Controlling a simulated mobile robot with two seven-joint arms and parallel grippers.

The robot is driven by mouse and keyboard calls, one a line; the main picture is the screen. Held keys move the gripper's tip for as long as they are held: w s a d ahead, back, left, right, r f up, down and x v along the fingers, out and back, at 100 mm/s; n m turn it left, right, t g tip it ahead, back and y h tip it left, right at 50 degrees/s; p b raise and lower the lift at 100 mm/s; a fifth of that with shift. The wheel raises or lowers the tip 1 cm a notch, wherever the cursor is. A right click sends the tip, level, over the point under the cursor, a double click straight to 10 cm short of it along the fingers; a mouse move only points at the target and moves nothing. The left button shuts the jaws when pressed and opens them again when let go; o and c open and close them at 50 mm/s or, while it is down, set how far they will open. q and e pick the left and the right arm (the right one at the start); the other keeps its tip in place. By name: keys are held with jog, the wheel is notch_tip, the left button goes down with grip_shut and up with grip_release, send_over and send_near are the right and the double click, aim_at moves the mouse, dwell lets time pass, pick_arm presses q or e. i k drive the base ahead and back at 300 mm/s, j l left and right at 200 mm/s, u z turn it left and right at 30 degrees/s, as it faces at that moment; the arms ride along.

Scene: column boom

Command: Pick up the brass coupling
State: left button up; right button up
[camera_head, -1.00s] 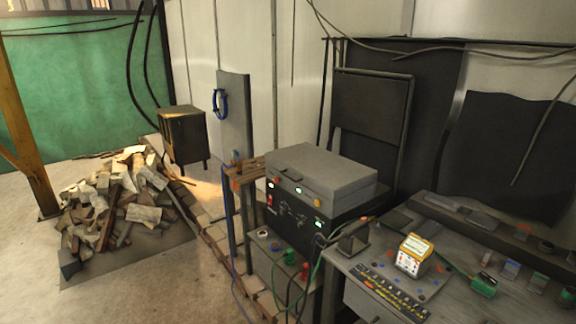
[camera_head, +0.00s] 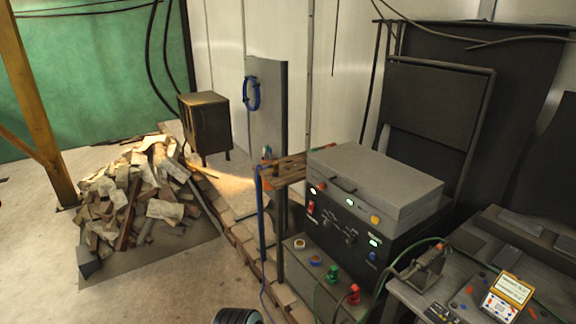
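I cannot make out a brass coupling in the head view. A small wooden-topped stand (camera_head: 292,172) has a few small items near its left end, too small to tell apart. Neither of my grippers can be recognised in view.
A grey-lidded control box (camera_head: 375,187) stands right of centre, beside a workbench (camera_head: 470,262) bearing a yellow meter (camera_head: 508,292). A wood pile (camera_head: 145,195) lies at left, a dark metal cabinet (camera_head: 205,125) behind it. Open floor lies at lower left.

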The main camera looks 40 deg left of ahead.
aim_at(275, 166)
jog(key=i+j+z, duration=0.1)
jog(key=j, duration=0.25)
jog(key=i+j+z, duration=0.1)
jog(key=j, duration=0.25)
jog(key=i+j+z, duration=0.1)
jog(key=j, duration=0.3)
jog(key=i+j, duration=0.1)
jog(key=j, duration=0.45)
jog(key=i+j, duration=0.1)
jog(key=j, duration=0.45)
jog(key=i+j+z, duration=0.1)
jog(key=j, duration=0.45)
jog(key=i+j, duration=0.15)
jog(key=j, duration=0.4)
